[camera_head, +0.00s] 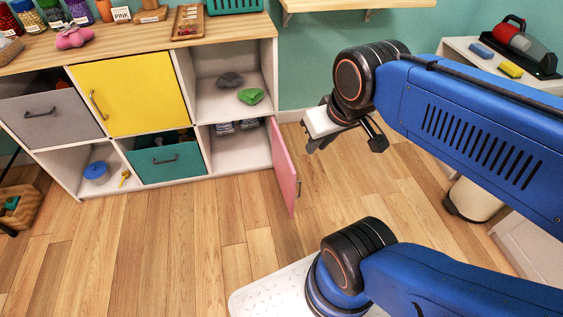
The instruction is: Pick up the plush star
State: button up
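A pink, soft-looking lobed object (74,37), which looks like the plush star, lies on the wooden top of the cabinet at the far left. My gripper (344,145) hangs in the air right of the cabinet, in front of the green wall. Its two fingers are spread apart with nothing between them. It is well away from the pink object.
The cabinet has a yellow door (130,94), a grey drawer (52,116), a teal drawer (166,158) and an open pink door (284,167) jutting out. A green object (251,96) and a grey object (230,79) lie in an open compartment. Jars stand behind the pink object.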

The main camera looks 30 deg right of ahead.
aim_at(76, 39)
jog(key=i+l+u, duration=0.3)
jog(key=l, duration=0.4)
jog(key=l+u, duration=0.35)
jog(key=l, duration=0.35)
jog(key=l+u, duration=0.3)
jog(key=l, duration=0.45)
jog(key=i+j+z, duration=0.1)
jog(key=j, duration=0.2)
jog(key=i+j+z, duration=0.1)
jog(key=j, duration=0.2)
jog(key=j+z, duration=0.2)
jog(key=j, duration=0.65)
